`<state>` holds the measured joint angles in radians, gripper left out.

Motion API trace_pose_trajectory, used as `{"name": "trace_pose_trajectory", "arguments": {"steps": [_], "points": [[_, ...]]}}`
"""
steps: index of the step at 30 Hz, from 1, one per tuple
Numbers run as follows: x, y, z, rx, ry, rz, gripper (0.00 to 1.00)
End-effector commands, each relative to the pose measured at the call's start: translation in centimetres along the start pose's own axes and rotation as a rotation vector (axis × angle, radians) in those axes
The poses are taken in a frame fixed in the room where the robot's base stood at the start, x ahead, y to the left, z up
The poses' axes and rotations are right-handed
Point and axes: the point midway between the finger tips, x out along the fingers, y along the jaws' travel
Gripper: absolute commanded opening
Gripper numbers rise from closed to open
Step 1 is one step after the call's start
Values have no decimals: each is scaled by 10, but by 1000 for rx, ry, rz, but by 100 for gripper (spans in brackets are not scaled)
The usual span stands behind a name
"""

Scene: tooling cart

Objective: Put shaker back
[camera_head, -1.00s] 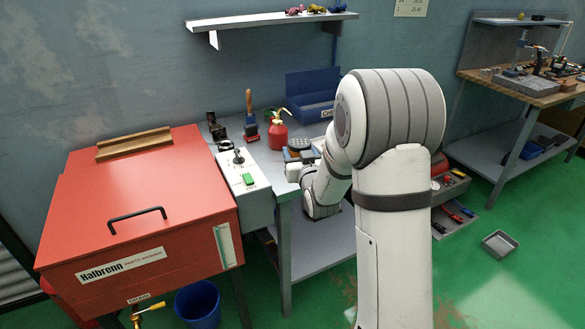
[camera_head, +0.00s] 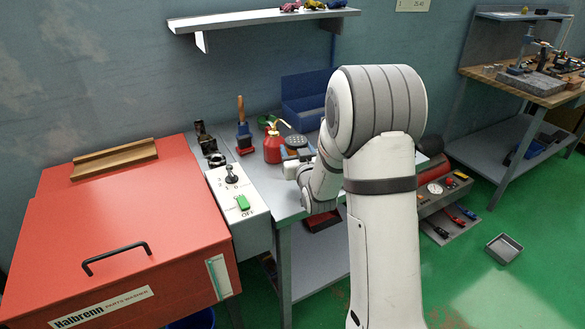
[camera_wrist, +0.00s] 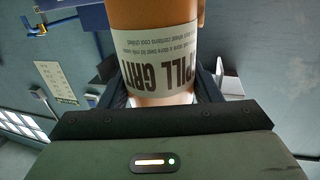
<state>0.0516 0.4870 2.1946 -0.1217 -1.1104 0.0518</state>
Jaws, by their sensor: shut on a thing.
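The shaker (camera_wrist: 160,55) is an orange-brown cylinder with a pale label reading "SPILL GRIT", which appears upside down in the wrist view. My gripper (camera_wrist: 163,98) is shut on it, with dark fingers on both sides. In the head view, a grey disc with holes, seemingly the shaker's lid (camera_head: 297,141), shows at my gripper (camera_head: 294,154), above or beside the grey bench (camera_head: 268,187). My arm hides part of this area. I cannot tell whether the shaker touches the bench.
A red oil can (camera_head: 273,149), a wooden-handled brush (camera_head: 243,135) and a switch box (camera_head: 238,205) stand left of my gripper. A blue box (camera_head: 305,92) is behind it. The red parts washer (camera_head: 120,215) is at left. A wall shelf (camera_head: 262,18) hangs above.

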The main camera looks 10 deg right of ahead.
Motion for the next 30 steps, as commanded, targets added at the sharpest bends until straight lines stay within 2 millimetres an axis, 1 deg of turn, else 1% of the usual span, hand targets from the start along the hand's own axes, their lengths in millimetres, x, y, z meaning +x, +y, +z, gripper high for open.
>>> {"name": "trace_pose_trajectory", "arguments": {"steps": [1,5,9,12,15,22,27,28,30], "points": [[0,-2,5,0,-1,-3,26],[1,-5,15,1,1,-8,26],[1,-7,36,1,-1,-11,26],[1,-8,47,1,1,-12,26],[1,-8,51,1,2,-13,26],[1,-9,51,0,3,-15,26],[1,-10,55,0,4,-15,26],[1,-10,54,0,2,-15,60],[1,-10,54,0,2,-15,65]]}}
